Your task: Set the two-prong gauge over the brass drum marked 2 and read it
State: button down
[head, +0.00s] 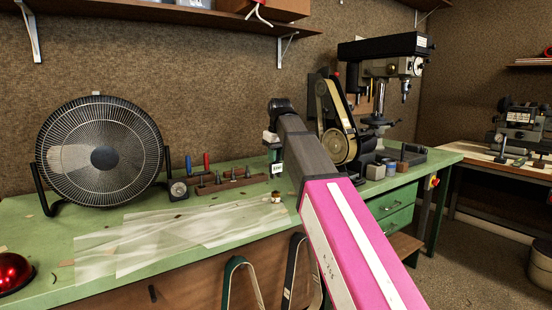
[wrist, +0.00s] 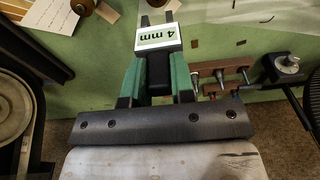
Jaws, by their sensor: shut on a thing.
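My gripper (wrist: 156,88) is shut on the two-prong gauge (wrist: 157,70), a dark piece with a white label reading 4 mm and two prongs pointing away from me. In the head view, the gauge's small white label (head: 277,168) shows below the end of my arm, above the green bench; the fingers are hard to make out there. A brass drum (wrist: 83,6) is cut by the top edge of the wrist view, left of the prongs and apart from them, with a paper tag beside it. A small brass piece (head: 276,198) sits on the bench in the head view. No number is legible.
A belt sander (head: 337,120) stands close to my arm on its right. A large fan (head: 100,150) stands at the left. A tool rack (head: 228,184) and a dial instrument (head: 179,190) are behind the pale streaked sheets (head: 170,238) on the green bench. A red dome (head: 14,270) is at the front left.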

aim_at(276, 172)
jog(key=shift+f, duration=0.1)
dwell(0.3)
jog(key=shift+f, duration=1.85)
jog(key=shift+f, duration=1.05)
dwell(0.6)
dwell(0.9)
jog(key=shift+r, duration=2.5)
